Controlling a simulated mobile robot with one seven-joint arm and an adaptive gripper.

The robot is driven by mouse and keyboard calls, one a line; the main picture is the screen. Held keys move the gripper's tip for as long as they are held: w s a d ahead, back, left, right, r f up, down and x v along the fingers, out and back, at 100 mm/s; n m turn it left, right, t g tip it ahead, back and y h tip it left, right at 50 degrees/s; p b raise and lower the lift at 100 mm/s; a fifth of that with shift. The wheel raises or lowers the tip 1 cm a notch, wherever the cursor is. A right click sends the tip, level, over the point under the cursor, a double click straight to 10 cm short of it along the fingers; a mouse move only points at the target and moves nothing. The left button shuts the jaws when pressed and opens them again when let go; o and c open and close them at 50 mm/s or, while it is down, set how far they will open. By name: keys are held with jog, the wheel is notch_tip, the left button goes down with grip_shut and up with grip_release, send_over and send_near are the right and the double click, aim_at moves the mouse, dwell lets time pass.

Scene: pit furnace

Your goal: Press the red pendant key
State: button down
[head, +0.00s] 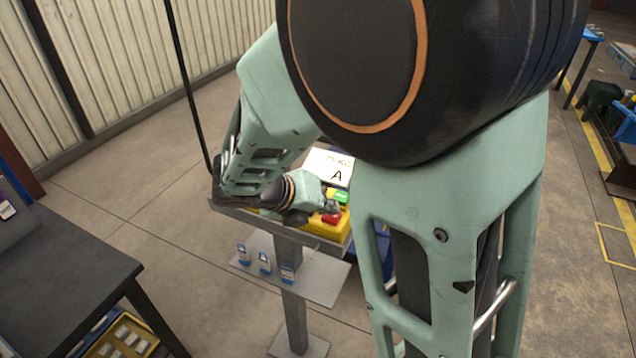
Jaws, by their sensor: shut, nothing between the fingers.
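The yellow pendant (327,231) lies on a grey stand, partly hidden by my arm. Its red key (331,219) shows near the front right end, and a green key (341,196) shows behind it. My gripper (331,207) is shut and empty. Its fingertips are right by the red key, just above it in the picture. I cannot tell whether they touch the key. My arm hides the left part of the pendant.
A white sign with a letter A (334,168) stands behind the pendant. Several small blue-and-white tags (264,263) sit on the stand's lower shelf (315,283). A dark table (65,265) is at left, with a yellow tray (122,338) below. A black cable (183,75) hangs by my arm.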

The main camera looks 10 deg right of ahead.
aim_at(329, 217)
jog(key=shift+r+p, duration=0.6)
jog(key=shift+r, duration=0.05)
notch_tip(329, 217, up, 5)
jog(key=p, duration=0.5)
jog(key=shift+r, duration=0.1)
